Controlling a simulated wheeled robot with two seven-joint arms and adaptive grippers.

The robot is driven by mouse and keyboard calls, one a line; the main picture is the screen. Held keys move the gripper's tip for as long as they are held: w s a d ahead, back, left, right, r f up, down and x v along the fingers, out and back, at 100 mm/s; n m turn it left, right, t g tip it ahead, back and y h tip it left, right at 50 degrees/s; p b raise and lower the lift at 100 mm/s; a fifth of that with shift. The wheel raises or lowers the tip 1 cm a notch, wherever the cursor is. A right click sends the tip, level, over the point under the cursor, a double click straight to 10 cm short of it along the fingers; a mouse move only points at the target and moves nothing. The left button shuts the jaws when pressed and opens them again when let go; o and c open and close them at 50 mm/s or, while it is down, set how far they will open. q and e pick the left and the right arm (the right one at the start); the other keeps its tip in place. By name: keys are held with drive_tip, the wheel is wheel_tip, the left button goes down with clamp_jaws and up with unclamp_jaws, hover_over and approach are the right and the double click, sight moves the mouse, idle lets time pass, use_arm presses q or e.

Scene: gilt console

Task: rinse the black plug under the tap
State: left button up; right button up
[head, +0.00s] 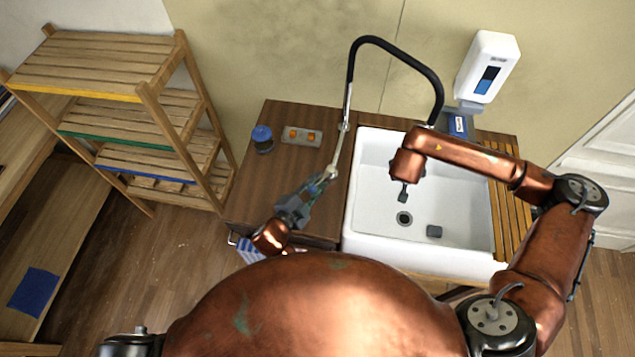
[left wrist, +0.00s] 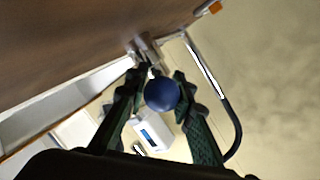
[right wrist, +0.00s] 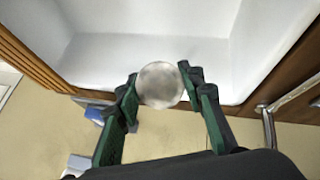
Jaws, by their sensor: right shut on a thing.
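My right gripper (head: 403,192) hangs over the white sink (head: 365,190). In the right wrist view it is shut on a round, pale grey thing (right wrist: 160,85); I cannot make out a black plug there. A dark, squarish thing (head: 434,231) lies on the basin floor right of the drain (head: 404,218); I cannot tell if it is the plug. The tap (head: 372,40) has a black arched hose; its outlet is hidden behind my right arm.
A blue-lidded jar (head: 262,138) and a plate with orange buttons (head: 302,136) are on the brown counter (head: 260,180). A soap dispenser (head: 487,65) hangs on the wall. Wooden slats (head: 510,210) lie right of the basin. A wooden shelf (head: 95,60) stands at the left.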

use_arm(q)
clamp_jaws()
drive_tip(key=shift+s+d+n+t+y, duration=0.3)
drive_tip(key=shift+n+t+y, duration=0.1)
drive_tip(key=shift+n+y, duration=0.25)
drive_tip(key=shift+s+d+n+t+y, duration=0.2)
drive_tip(key=shift+d+n+t+y, duration=0.15)
drive_tip(key=shift+n+y, duration=0.3)
drive_tip(key=shift+o, duration=2.2)
unclamp_jaws()
drive_tip(key=v, duration=1.2)
